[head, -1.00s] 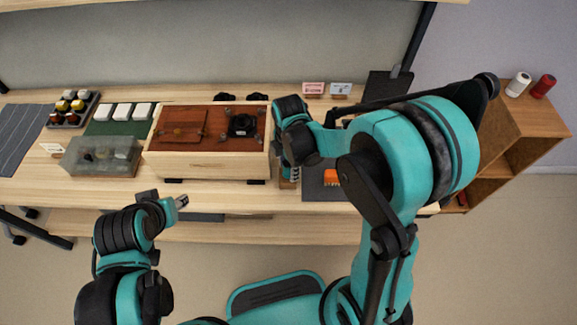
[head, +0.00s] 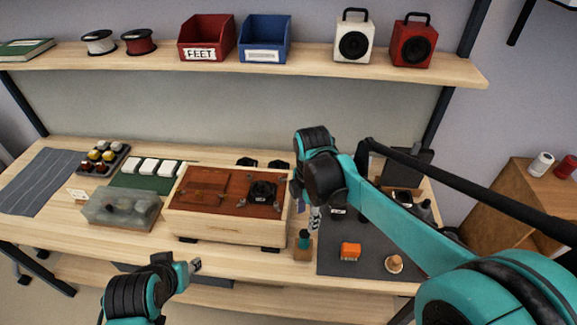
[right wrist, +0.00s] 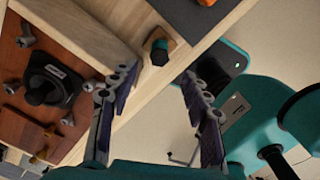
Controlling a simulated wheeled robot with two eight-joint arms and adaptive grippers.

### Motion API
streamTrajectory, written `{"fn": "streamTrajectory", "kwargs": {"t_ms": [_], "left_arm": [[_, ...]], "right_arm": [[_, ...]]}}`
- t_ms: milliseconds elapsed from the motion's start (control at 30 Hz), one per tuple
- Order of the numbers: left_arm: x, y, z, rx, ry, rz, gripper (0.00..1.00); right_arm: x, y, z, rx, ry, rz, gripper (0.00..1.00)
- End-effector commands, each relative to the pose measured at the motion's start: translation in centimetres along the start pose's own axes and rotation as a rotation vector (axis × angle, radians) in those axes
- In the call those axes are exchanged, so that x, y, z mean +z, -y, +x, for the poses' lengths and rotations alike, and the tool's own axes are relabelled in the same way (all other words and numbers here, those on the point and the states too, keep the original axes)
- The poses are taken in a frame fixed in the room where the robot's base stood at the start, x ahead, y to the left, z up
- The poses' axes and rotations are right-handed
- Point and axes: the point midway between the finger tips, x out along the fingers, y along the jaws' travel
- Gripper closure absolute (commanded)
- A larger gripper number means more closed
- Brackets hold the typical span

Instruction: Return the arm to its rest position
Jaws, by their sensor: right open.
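My right gripper (head: 307,208) hangs over the bench, just right of the wooden speaker box (head: 225,226), in the head view. In the right wrist view its two fingers (right wrist: 158,88) are spread with nothing between them. The box, with its red-brown panel and black round part (right wrist: 50,84), lies left of the fingers there. My left gripper (head: 193,267) is at the lower left, in front of the bench edge; its fingers are too small to read.
A small wooden block with a teal-topped piece (head: 304,240) stands beside the box, close to the right gripper. An orange block (head: 350,251) lies on the dark mat (head: 375,262). A clear bin (head: 122,207) stands left of the box. A shelf (head: 300,68) runs above.

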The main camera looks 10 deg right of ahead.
Motion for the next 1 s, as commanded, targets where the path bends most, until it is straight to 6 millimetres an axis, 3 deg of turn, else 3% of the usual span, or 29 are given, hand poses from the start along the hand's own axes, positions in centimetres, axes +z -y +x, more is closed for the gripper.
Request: {"fn": "streamTrajectory", "kwargs": {"t_ms": [133,233,433,700,833,1000], "left_arm": [[0.0,0.0,0.0,0.0,0.0,0.0,0.6],[0.0,0.0,0.0,0.0,0.0,0.0,0.6],[0.0,0.0,0.0,0.0,0.0,0.0,0.6],[0.0,0.0,0.0,0.0,0.0,0.0,0.6],[0.0,0.0,0.0,0.0,0.0,0.0,0.6],[0.0,0.0,0.0,0.0,0.0,0.0,0.6]], "right_arm": [[0.1,0.6,-0.3,0.022,0.002,0.066,0.52],[0.4,1.9,-1.1,0.082,0.003,0.237,0.52],[1.1,6.0,-2.4,0.286,-0.065,0.819,0.52],[1.7,10.1,-2.0,0.506,-0.308,1.514,0.52],[1.8,10.9,-1.8,0.548,-0.4,1.684,0.52],[1.9,11.1,-1.7,0.563,-0.441,1.752,0.52]]}}
